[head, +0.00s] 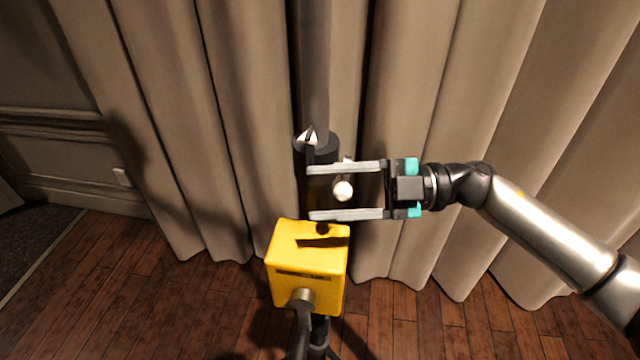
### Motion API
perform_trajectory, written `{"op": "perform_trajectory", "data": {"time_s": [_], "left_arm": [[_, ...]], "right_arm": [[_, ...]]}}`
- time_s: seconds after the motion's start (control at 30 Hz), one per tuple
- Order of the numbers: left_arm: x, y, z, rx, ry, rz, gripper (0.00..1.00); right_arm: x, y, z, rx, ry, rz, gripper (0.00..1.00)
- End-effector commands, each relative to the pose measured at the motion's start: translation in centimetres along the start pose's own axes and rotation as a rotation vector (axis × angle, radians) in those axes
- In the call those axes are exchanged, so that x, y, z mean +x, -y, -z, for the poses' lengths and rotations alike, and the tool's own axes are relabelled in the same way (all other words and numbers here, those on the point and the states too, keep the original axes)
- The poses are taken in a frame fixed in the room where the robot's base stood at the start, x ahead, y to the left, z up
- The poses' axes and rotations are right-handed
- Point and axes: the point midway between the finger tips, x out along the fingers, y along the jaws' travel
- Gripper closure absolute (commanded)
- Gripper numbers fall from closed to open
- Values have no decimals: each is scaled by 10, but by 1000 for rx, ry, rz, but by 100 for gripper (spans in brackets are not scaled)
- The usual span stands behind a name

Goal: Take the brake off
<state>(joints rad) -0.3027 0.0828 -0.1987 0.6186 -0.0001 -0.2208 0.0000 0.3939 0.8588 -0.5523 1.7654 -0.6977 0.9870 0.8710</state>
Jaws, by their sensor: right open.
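My right gripper (311,192) comes in from the right with its two fingers spread wide, one above the other. A pale round knob (343,190) shows in the gap between the fingers, touching neither in this view. Behind the fingers stands a dark upright post (315,70) with a thicker dark collar (318,146), partly hidden by the upper finger. A yellow box (305,262) sits just below the lower finger, with a metal hub and a dark crank arm (303,297) on its front. I cannot tell which part is the brake. My left gripper is out of view.
Tan curtains (420,90) hang behind the post across most of the view. The wooden floor (160,290) is clear at the left. A dark stand (319,330) shows under the yellow box.

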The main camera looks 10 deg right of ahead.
Motion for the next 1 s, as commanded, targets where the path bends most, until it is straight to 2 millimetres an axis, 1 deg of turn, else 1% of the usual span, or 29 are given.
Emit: {"op": "perform_trajectory", "data": {"time_s": [0.03, 0.17, 0.43, 0.47, 0.9, 1.0], "left_arm": [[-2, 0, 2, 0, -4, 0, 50], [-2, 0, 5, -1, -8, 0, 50], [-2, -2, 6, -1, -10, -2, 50], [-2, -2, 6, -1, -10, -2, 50], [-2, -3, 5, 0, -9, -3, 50], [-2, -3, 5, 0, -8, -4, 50]], "right_arm": [[5, -1, 1, 0, -3, 0, 39], [12, 0, 1, 0, -1, -1, 39], [13, 0, 0, 0, 0, 0, 39], [13, 0, 0, 0, 0, 0, 41], [13, 0, 0, 1, 0, 0, 90], [13, 0, 0, 1, 0, 0, 100]]}}
